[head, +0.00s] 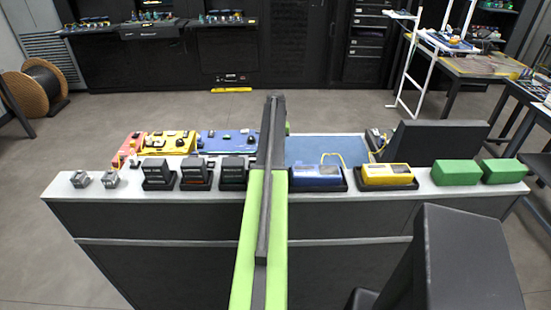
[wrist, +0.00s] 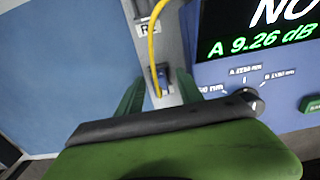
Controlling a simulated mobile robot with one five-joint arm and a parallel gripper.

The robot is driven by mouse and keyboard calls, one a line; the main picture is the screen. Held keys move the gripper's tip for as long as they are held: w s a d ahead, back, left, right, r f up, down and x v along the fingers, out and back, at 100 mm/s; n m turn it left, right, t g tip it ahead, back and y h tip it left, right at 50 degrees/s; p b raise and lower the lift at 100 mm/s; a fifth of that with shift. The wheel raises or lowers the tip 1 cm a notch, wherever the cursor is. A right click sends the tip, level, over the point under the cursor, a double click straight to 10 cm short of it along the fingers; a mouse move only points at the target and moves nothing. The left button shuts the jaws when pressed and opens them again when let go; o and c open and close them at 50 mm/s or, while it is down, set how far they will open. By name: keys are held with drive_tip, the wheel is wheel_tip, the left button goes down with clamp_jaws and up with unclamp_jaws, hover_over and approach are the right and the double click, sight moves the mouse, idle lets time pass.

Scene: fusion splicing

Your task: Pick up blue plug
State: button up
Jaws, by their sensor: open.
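The blue plug (wrist: 161,78) shows in the wrist view, upright in the picture on a narrow grey strip (wrist: 174,55), with a yellow cable (wrist: 152,38) running up from it. My gripper (wrist: 159,92) is open. Its two green fingers stand to the left and right of the plug, with gaps visible on both sides. The picture does not show clearly how far the plug lies below the fingertips. In the head view my arm covers the gripper, and I cannot make out the plug there.
In the wrist view, a blue meter (wrist: 285,90) with a lit screen and a knob (wrist: 250,100) stands close right. A blue mat (wrist: 70,80) lies left. In the head view, a yellow device (head: 388,175), green boxes (head: 456,172) and several black holders (head: 158,174) line the bench ledge.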

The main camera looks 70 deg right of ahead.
drive_tip(key=shift+r, duration=0.15)
clamp_jaws()
drive_tip(key=shift+r+p, duration=0.55)
drive_tip(key=shift+p, duration=0.05)
wheel_tip(320, 180, up, 4)
drive_tip(key=p, duration=0.4)
drive_tip(key=s+r+p, duration=0.6)
drive_tip(key=s, duration=0.5)
drive_tip(key=shift+s+d, duration=0.2)
drive_tip(key=shift+s, duration=0.15)
